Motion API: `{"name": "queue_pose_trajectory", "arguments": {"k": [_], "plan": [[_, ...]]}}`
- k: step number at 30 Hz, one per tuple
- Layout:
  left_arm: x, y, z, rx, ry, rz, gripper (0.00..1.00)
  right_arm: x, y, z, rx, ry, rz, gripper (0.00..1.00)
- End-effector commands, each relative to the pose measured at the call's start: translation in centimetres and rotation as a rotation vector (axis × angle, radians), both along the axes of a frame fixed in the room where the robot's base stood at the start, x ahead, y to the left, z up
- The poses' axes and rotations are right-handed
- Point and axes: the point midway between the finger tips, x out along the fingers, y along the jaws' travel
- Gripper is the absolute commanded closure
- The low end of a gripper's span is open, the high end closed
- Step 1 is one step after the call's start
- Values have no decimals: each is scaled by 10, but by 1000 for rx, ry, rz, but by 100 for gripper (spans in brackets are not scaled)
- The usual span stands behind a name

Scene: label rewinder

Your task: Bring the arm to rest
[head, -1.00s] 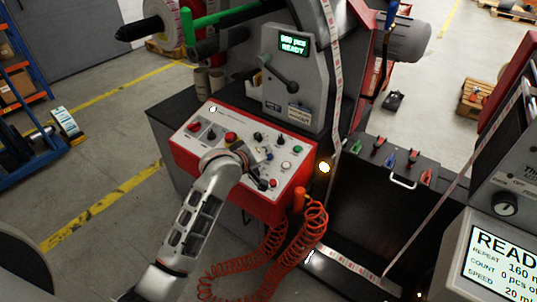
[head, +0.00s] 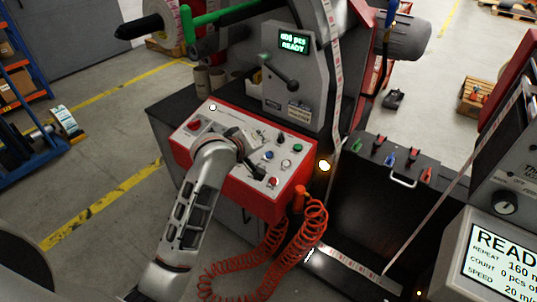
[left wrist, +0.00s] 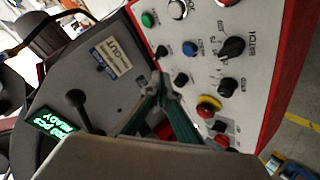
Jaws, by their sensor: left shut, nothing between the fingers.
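My left arm reaches in from the bottom of the head view over the red control box (head: 290,190) with its pale, sloping panel. My left gripper (head: 256,170) is shut and empty above the middle of the panel, hiding part of it. In the left wrist view the fingertips (left wrist: 160,92) come together in front of the panel (left wrist: 262,75) and the grey machine housing (left wrist: 80,60). I cannot tell whether the tips touch the panel. My right gripper is not in view.
A grey housing with a green READY display (head: 293,42) and a black lever (head: 280,72) stands behind the box. An orange coiled hose (head: 312,225) hangs in front. A second READY screen (head: 502,262) is at lower right. Open floor lies left.

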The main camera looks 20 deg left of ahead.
Motion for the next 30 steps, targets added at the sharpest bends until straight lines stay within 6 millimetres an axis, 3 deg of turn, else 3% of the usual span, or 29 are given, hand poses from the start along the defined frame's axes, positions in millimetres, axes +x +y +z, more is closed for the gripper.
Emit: {"name": "queue_pose_trajectory", "arguments": {"k": [20, 23, 25, 30], "plan": [[-5, 3, -6, 24, 5, -4, 100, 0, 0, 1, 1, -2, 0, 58], [-26, 15, -25, 128, 27, -26, 100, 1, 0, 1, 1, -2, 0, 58], [-52, 30, -46, 258, 55, -58, 100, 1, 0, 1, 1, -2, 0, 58], [-141, 76, -95, 673, 169, -198, 100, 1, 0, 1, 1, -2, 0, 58]]}}
